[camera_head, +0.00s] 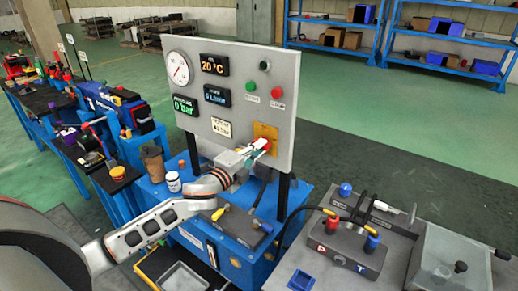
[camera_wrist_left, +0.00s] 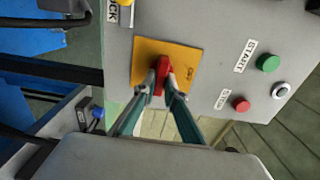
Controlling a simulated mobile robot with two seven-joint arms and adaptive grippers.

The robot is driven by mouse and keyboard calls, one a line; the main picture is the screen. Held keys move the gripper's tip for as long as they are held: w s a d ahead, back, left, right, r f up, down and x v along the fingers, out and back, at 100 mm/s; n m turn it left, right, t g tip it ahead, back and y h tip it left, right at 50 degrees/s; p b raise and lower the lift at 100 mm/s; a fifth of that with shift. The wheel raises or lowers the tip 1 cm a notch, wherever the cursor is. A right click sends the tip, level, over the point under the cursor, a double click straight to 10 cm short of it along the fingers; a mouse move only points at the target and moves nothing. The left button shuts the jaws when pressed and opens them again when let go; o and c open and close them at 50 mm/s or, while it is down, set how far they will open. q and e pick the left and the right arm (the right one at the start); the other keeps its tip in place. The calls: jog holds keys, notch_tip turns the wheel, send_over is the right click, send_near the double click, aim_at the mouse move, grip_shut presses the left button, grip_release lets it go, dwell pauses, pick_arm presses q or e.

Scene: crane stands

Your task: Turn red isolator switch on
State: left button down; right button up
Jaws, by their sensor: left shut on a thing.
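The red isolator switch (camera_wrist_left: 161,72) sits on an orange plate (camera_wrist_left: 185,55) on the grey control panel (camera_head: 230,60). In the head view the red switch (camera_head: 262,143) shows at the panel's lower right, partly covered by my left gripper (camera_head: 258,148). In the left wrist view the fingertips of my left gripper (camera_wrist_left: 161,84) are closed around the red handle, one on each side. The handle runs roughly upright in that view. The lettering on the orange plate is too small to read. My right gripper is in neither view.
A green button (camera_wrist_left: 268,62) and a red button (camera_wrist_left: 241,104) are beside the switch. The panel carries a round gauge (camera_head: 178,69) and lit displays. A grey hydraulic block (camera_head: 345,247) with coloured knobs stands at right. A white jar (camera_head: 173,182) stands near my left arm.

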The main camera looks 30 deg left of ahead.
pick_arm(q)
jog(key=c, duration=2.1)
grip_release()
jog(key=shift+s+a, duration=0.3)
jog(key=shift+s, duration=1.7)
jog(key=shift+s+a, duration=0.25)
jog(key=shift+s, duration=1.7)
jog(key=shift+s+a, duration=0.3)
jog(key=shift+s, duration=1.7)
